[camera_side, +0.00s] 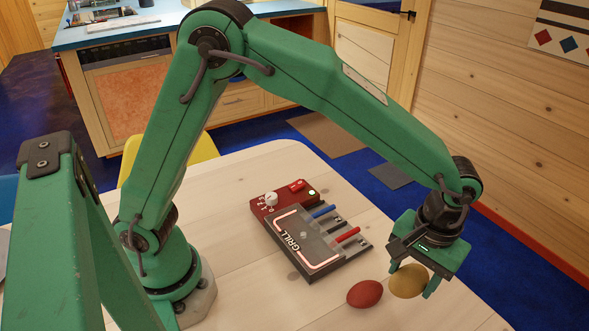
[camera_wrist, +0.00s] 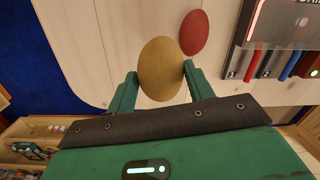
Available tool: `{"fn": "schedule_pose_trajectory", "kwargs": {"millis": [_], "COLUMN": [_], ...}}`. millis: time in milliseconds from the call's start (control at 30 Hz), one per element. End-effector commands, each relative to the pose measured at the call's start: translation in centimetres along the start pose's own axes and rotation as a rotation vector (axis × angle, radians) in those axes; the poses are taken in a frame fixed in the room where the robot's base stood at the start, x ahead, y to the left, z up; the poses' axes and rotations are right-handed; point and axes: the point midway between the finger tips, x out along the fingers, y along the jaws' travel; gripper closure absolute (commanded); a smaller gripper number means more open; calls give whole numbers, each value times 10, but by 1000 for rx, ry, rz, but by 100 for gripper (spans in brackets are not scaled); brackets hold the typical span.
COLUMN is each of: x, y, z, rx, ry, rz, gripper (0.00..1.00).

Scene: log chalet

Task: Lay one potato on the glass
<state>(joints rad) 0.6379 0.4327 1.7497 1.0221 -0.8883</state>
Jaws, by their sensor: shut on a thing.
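My gripper (camera_side: 411,280) is at the right of the table, its two fingers closed on a yellow-tan potato (camera_side: 409,281). In the wrist view the potato (camera_wrist: 160,68) sits between both fingertips. I cannot tell whether it touches the tabletop. A red potato (camera_side: 365,294) lies on the table just left of the held one; in the wrist view it (camera_wrist: 193,32) is above and right. The dark glass plate (camera_side: 314,244), outlined by a glowing line and marked GRILL, lies left of and behind my gripper. No potato is on it.
A dark red control panel (camera_side: 290,197) with a white knob and a green light adjoins the glass. Blue and red handles (camera_side: 347,235) stick out on its right side. The pale wooden table (camera_side: 250,283) is bare around it. A counter (camera_side: 150,22) stands behind.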

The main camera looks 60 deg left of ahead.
Motion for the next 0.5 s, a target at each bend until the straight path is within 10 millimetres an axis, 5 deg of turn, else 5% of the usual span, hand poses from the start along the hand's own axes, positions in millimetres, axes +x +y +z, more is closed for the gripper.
{"fn": "schedule_pose_trajectory", "kwargs": {"millis": [500], "x": [-3], "y": [-4], "z": [2], "rx": [-17], "ry": [2], "rz": [2], "gripper": [72]}}
